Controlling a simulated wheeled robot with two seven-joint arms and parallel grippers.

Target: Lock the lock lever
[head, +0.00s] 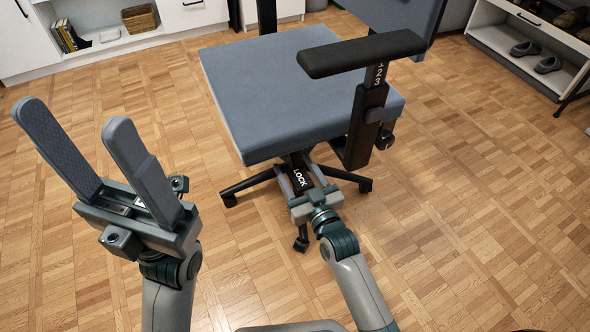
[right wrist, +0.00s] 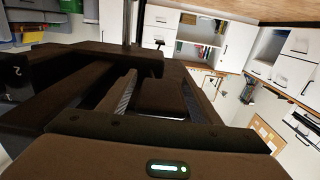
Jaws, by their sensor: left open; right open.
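The lock lever (head: 300,180) is a small dark paddle with white "LOCK" lettering, below the front edge of the office chair's blue-grey seat (head: 290,85). My right gripper (head: 298,170) is open under the seat edge, with one finger on each side of the lever. In the right wrist view a dark flat piece (right wrist: 165,95) lies between the two fingers; whether they touch it, I cannot tell. My left gripper (head: 75,132) is open and empty, raised at the left, well away from the chair.
The black armrest (head: 360,53) stands on a post marked with numbers, to the right of the lever. Chair base legs (head: 250,183) spread on the wooden floor. White cabinets (head: 110,40) and a shoe shelf (head: 530,45) stand behind. Floor on both sides is clear.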

